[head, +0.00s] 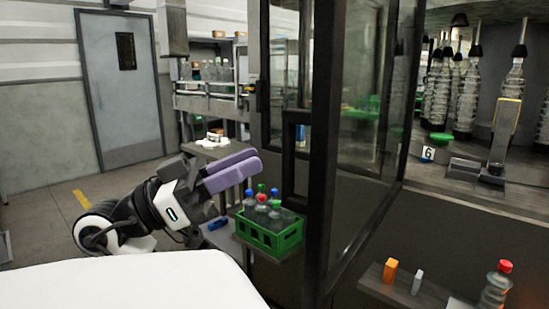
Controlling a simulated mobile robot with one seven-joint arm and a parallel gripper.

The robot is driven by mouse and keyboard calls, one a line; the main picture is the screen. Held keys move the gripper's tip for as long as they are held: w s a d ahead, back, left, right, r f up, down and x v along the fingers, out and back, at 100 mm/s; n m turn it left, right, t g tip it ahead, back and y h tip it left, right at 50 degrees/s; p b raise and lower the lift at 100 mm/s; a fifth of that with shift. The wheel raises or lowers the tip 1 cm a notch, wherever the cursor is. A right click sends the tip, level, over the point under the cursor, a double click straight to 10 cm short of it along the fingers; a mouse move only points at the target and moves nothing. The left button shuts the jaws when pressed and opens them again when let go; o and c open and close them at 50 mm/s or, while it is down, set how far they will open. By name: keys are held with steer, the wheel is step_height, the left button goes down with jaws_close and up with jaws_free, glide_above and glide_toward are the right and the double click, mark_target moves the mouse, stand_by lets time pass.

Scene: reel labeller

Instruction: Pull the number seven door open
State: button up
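A tall black-framed glass door (323,150) stands in the middle of the head view, angled out toward me. A dark bracket-shaped handle (290,155) shows on its left side. No number seven is readable, so I cannot tell whether this is door seven. My gripper (260,160) has two purple fingers pointing right toward the handle. A gap in the picture separates the fingertips from the handle, and nothing shows between them.
A green crate (262,238) of bottles with coloured caps sits below my gripper. A number 6 tag (428,153) shows inside the machine at right. A shelf (375,286) at lower right holds an orange block (390,270) and a red-capped bottle (496,286). Open floor lies left.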

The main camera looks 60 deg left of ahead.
steer(key=b+v, duration=0.1)
steer(key=v, duration=0.5)
steer(key=shift+s, duration=0.4)
steer(key=shift+a+f, duration=0.1)
